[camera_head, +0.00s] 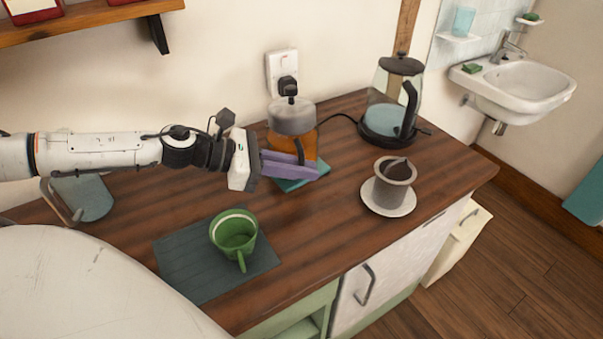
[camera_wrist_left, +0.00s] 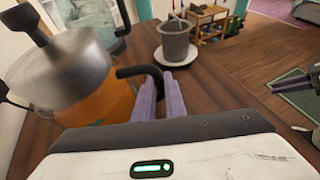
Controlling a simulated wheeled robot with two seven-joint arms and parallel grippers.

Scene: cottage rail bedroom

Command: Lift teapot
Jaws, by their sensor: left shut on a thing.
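The teapot (camera_head: 292,118) has a grey metal top, a dark lid knob and a clear body with orange tea. It is upright over a teal pad (camera_head: 290,184); the gripper hides its base, so I cannot tell whether it touches the pad. My left gripper (camera_head: 305,170) is shut on the teapot's black handle. In the left wrist view the purple fingers (camera_wrist_left: 161,95) close on the lower end of the handle (camera_wrist_left: 140,71), and the teapot (camera_wrist_left: 75,85) is at left.
A glass kettle (camera_head: 391,103) stands behind to the right. A grey dripper cup (camera_head: 391,186) sits on a white saucer (camera_head: 400,207). A green mug (camera_head: 233,236) stands on a dark mat (camera_head: 185,262) in front. Bare wooden counter (camera_head: 335,215) lies between them.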

